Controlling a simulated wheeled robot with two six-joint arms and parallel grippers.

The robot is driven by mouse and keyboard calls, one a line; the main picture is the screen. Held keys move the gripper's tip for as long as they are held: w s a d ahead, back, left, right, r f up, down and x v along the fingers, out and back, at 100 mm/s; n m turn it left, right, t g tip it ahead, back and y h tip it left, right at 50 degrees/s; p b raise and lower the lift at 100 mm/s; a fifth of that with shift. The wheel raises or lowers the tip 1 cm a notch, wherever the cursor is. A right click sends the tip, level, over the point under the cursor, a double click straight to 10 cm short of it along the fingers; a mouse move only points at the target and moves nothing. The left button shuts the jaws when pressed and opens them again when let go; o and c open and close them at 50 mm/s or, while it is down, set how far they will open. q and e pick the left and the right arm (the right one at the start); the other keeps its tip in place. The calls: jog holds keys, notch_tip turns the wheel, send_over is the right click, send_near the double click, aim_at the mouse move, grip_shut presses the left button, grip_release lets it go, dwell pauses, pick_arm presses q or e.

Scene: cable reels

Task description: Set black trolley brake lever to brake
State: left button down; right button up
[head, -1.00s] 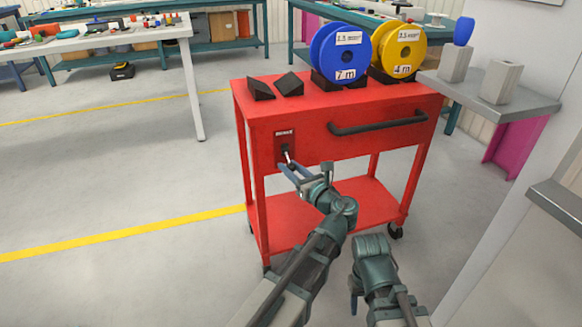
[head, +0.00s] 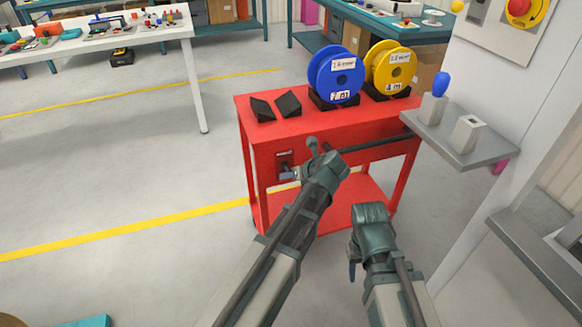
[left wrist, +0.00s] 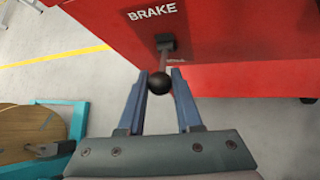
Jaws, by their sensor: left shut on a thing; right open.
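The red trolley (head: 330,130) stands in front of me. Its brake lever has a dark shaft (left wrist: 165,52) under a white BRAKE label (left wrist: 152,12) and ends in a black ball knob (left wrist: 158,83). My left gripper (head: 291,173) is at the trolley's front left, its fingers shut on the knob in the left wrist view (left wrist: 160,88). In the head view my own wrist and fingers hide most of the lever. My right gripper (head: 354,272) is low in front of the trolley, away from it, and its fingertips are mostly hidden.
A blue reel (head: 337,76) and a yellow reel (head: 390,68) stand on the trolley, with black wedges (head: 275,106) to their left. A grey shelf (head: 490,150) juts out close on the right. A wooden disc in a teal frame (left wrist: 75,110) lies left. Floor left of the trolley is clear.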

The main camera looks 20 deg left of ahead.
pick_arm(q)
jog(key=shift+w+a+r+g+h+p, duration=0.1)
jog(key=shift+r+g+h+p, duration=0.35)
jog(key=shift+p, duration=0.45)
jog(key=shift+f, duration=0.1)
jog(key=c, duration=0.6)
grip_release()
